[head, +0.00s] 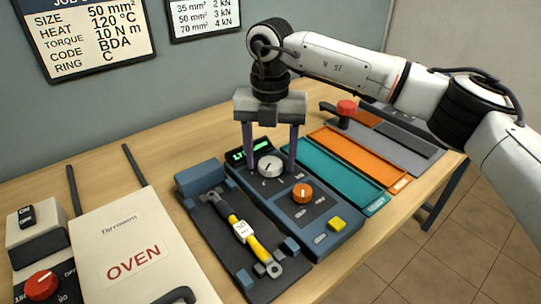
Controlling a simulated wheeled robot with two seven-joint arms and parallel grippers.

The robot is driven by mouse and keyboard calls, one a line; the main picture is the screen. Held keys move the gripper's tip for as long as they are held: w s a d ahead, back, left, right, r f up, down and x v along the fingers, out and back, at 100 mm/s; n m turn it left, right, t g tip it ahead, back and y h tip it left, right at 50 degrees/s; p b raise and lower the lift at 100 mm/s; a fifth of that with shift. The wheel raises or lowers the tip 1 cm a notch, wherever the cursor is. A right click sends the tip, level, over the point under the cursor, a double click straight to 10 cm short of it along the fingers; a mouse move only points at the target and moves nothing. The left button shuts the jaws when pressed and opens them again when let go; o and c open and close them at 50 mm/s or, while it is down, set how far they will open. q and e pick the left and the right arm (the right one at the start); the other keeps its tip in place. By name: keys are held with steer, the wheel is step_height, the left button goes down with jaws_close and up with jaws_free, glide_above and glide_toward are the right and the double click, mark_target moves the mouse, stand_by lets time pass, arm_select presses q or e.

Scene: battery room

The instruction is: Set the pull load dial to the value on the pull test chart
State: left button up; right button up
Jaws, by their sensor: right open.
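The pull tester (335,240) is a dark blue box on the bench. Its white-grey load dial (270,166) has a dark pointer line; the scale marks are too small to read. My right gripper (269,170) points down over the dial, open, with one finger on each side of it. I cannot tell whether the fingers touch the dial. A small green display (237,156) is partly hidden by the left finger. The pull test chart (205,14) on the wall reads 35 mm² 2 kN, 50 mm² 3 kN, 70 mm² 4 kN. The job board (88,36) gives size 50 mm².
The tester also has an orange knob (302,193) and a yellow button (337,224). A yellow cable (255,245) with lugs lies in the black cradle to the left. The oven (135,235) is further left. Teal (374,207) and orange (398,186) trays lie to the right.

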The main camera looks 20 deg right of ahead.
mark_target(271, 164)
steer(key=shift+r, duration=0.1)
step_height(271, 164, up, 10)
stand_by(0.4)
steer(key=shift+s, duration=0.1)
